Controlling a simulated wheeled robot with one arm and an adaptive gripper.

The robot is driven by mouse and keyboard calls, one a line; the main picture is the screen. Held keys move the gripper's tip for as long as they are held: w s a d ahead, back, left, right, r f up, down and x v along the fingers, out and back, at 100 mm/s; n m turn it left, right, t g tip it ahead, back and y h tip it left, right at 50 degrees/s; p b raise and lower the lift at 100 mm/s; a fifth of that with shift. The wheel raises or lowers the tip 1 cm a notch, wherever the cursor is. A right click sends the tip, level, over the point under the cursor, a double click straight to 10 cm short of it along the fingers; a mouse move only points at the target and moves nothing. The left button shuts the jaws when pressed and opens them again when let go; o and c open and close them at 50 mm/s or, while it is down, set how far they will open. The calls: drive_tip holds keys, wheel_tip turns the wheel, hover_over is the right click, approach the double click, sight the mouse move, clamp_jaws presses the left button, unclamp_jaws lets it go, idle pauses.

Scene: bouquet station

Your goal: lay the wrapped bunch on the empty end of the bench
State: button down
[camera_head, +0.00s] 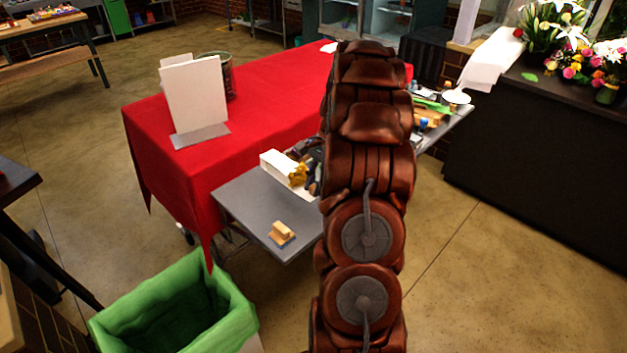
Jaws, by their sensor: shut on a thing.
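The grey bench (245,205) runs from the near left, behind my arm, to the far right. A white, paper-like thing with a yellow-brown part, which looks like the wrapped bunch (277,163), shows just left of my arm, over the bench. Dark parts that look like my gripper (313,168) are beside it, mostly hidden behind my brown arm; the fingertips are not clear. The jaws appear shut on the bunch. I cannot tell whether it touches the bench. The bench's near left end is mostly bare, with a small wooden block-like thing (282,234) at its front edge.
A red-covered table (270,95) adjoins the bench and bears a white upright panel (195,92) and a dark can (222,75). A green-lined bin (240,310) stands in front. Tools (428,112) crowd the bench's far right. Flowers (590,65) stand on a dark counter (560,120).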

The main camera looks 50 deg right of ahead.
drive_tip(key=shift+a+f+b, duration=0.1)
drive_tip(key=shift+f+b, duration=0.65)
drive_tip(key=shift+f, duration=2.1)
drive_tip(key=shift+a+f, duration=0.1)
drive_tip(key=shift+f, duration=0.15)
drive_tip(key=c, duration=0.9)
unclamp_jaws()
drive_tip(key=o, duration=0.4)
drive_tip(key=shift+r, duration=0.1)
drive_tip(key=shift+r+p, duration=0.7)
drive_tip(key=shift+r, duration=2.7)
